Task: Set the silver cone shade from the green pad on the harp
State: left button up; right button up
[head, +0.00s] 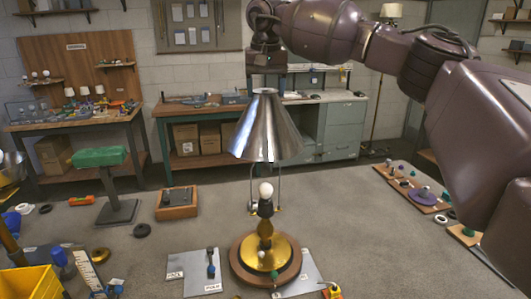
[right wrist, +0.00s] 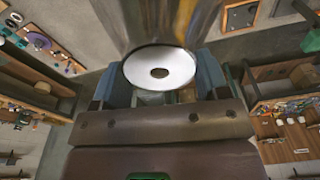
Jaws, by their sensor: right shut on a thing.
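The silver cone shade (head: 266,128) is upright, wide end down, over the lamp in the head view. My right gripper (head: 265,88) is shut on its narrow top. In the right wrist view, a white disc with a centre hole (right wrist: 160,70) shows between the fingers (right wrist: 161,88), with the silver cone wall beyond it. The harp (head: 281,188) rises on both sides of the white bulb (head: 265,190), and its top is hidden by the shade. I cannot tell whether shade and harp touch. The brass lamp (head: 264,257) stands on a round wooden base. My left gripper is out of view.
A stand with a green padded top (head: 98,156) is at the left, empty. A wooden box (head: 177,203) sits behind a labelled grey plate (head: 193,272). A yellow bin (head: 30,283) is front left. A board with small parts (head: 412,188) lies right. The table right of the lamp is mostly clear.

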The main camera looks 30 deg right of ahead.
aim_at(266, 104)
jog(key=shift+f, duration=1.95)
jog(key=shift+f+b, duration=0.15)
jog(key=shift+b, duration=0.15)
jog(key=shift+f+b, duration=0.3)
jog(key=shift+f, duration=1.55)
jog(key=shift+f, duration=0.1)
jog(key=shift+f+b, duration=0.45)
jog(key=shift+f, duration=1.45)
